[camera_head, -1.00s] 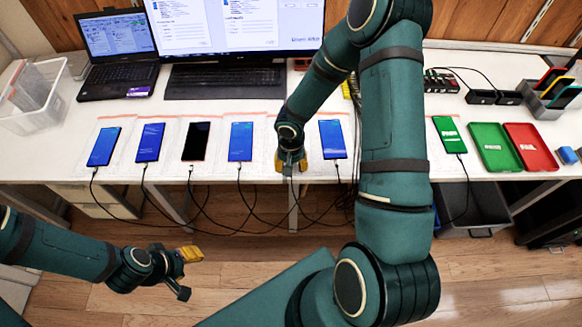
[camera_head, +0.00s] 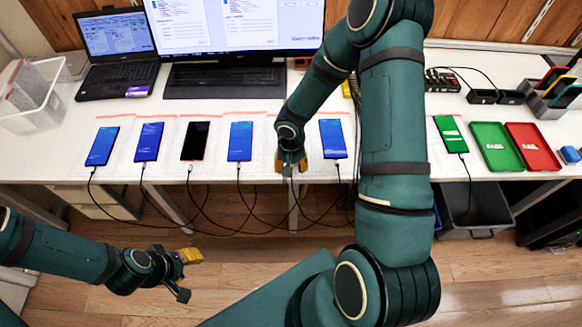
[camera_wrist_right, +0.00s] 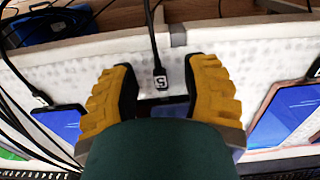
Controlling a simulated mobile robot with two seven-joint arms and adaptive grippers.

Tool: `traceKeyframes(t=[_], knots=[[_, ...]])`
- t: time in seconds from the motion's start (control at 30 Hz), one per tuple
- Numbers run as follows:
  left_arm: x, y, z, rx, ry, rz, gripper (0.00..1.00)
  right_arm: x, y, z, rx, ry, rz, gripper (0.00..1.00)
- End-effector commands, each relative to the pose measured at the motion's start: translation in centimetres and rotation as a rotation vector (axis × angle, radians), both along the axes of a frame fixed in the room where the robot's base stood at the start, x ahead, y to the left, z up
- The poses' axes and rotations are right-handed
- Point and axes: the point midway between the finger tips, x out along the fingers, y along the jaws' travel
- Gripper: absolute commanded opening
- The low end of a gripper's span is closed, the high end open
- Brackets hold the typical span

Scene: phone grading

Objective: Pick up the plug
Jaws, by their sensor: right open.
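The plug (camera_wrist_right: 160,79) is a small black connector with a white marking, on a black cable (camera_wrist_right: 150,30) in the right wrist view. It sits at the end of a blue-screened phone (camera_wrist_right: 165,109), mostly hidden by my wrist. My right gripper (camera_wrist_right: 161,82) is open, with one yellow finger on each side of the plug and visible gaps between. In the head view my right gripper (camera_head: 290,165) is low at the table's front edge and hides this plug and phone. My left gripper (camera_head: 187,274) is open and empty, in front of the table.
Several phones with cables lie in a row, including one left (camera_head: 240,141) and one right (camera_head: 332,139) of my right gripper. Green (camera_head: 496,147) and red (camera_head: 532,147) trays lie at the right. A laptop (camera_head: 116,50) and clear bin (camera_head: 32,95) stand at the left.

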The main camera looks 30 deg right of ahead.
Motion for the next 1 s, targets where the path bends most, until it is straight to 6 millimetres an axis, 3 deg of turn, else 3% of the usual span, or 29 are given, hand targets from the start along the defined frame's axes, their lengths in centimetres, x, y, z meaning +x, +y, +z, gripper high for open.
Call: traceKeyframes(t=[0.2,0.43,0.83,1.0], knots=[[0.0,0.0,0.0,0.000,0.000,0.000,0.47,0.0,0.0,0.0,0.000,0.000,0.000,0.46],[0.0,0.0,0.0,0.000,0.000,0.000,0.47,0.0,0.0,0.0,0.000,0.000,0.000,0.00],[0.0,0.0,0.1,0.000,0.000,0.000,0.47,0.0,0.0,0.1,0.000,0.000,0.000,0.00],[0.0,0.0,1.3,0.000,0.000,0.000,0.47,0.0,0.0,0.8,0.000,0.001,0.000,0.00]])
